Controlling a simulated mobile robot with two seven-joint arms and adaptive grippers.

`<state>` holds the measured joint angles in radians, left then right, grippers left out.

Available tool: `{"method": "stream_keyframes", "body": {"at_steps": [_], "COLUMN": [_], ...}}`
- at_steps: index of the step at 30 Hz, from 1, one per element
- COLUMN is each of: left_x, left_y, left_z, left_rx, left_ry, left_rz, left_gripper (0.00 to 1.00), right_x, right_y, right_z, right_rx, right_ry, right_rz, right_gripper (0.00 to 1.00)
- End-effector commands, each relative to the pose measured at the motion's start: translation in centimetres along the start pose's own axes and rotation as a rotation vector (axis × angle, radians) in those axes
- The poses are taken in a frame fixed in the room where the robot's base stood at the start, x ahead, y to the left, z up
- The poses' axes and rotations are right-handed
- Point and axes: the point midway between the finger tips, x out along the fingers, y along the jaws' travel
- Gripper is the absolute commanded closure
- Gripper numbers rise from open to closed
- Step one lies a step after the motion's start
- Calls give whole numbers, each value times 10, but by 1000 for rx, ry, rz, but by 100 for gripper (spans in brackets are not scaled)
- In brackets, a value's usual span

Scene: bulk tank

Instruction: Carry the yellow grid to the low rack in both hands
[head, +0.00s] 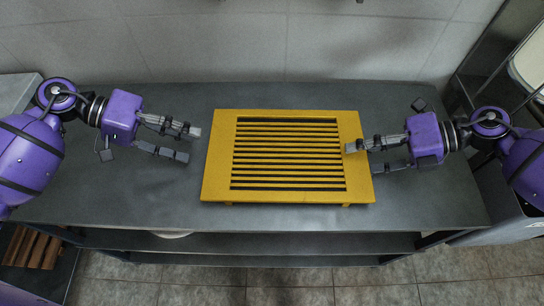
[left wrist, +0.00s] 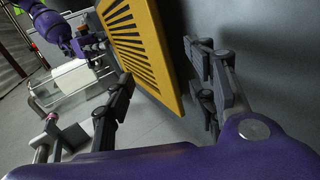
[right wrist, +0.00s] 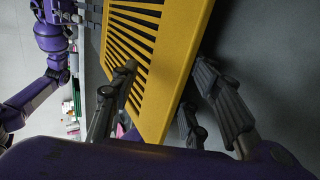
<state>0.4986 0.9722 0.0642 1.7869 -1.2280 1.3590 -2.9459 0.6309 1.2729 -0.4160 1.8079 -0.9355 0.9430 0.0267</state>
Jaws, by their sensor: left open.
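The yellow grid (head: 218,150) with black slots lies flat on the dark grey worktop, in the middle of the head view. It also shows in the left wrist view (left wrist: 165,60) and the right wrist view (right wrist: 180,60). My left gripper (head: 190,143) is open and empty, a little left of the grid's left edge and apart from it. My right gripper (head: 362,157) is at the grid's right edge, with one finger over the top face and another lower down beside the edge. Whether it grips the edge is unclear. The low rack cannot be made out for certain.
The grey worktop (head: 290,215) has free room on both sides of the grid and in front. A tiled wall (head: 250,45) stands close behind it. A shelf (head: 260,243) runs below the worktop. A wooden slatted piece (head: 35,245) is at lower left.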

Motion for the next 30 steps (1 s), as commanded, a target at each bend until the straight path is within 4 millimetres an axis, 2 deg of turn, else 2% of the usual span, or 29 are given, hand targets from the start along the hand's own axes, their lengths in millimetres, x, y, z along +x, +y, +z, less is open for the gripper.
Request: {"method": "stream_keyframes", "body": {"at_steps": [3, 9, 14, 17, 20, 30], "left_x": [-28, -62, -74, -77, -77, -76], "left_y": [-1, -1, 0, 0, 0, 0], "left_z": [0, 0, 0, 0, 0, 0], "left_rx": [-1, -1, 1, 1, 1, 1], "left_ry": [1, 0, -1, -1, -1, -1], "left_rz": [-4, -2, 0, 1, 1, 0], "left_gripper": [48, 48, 48, 48, 48, 48], "right_x": [0, 0, -1, -8, -24, -94], "right_y": [0, 0, 0, -1, -1, -1], "right_z": [0, 0, 0, 0, 0, 0], "right_rx": [0, 0, 0, 1, 2, 3], "right_ry": [0, 0, 0, 0, -2, 0], "right_rz": [0, 0, 0, -2, -3, -4], "right_gripper": [58, 58, 58, 58, 58, 58]}}
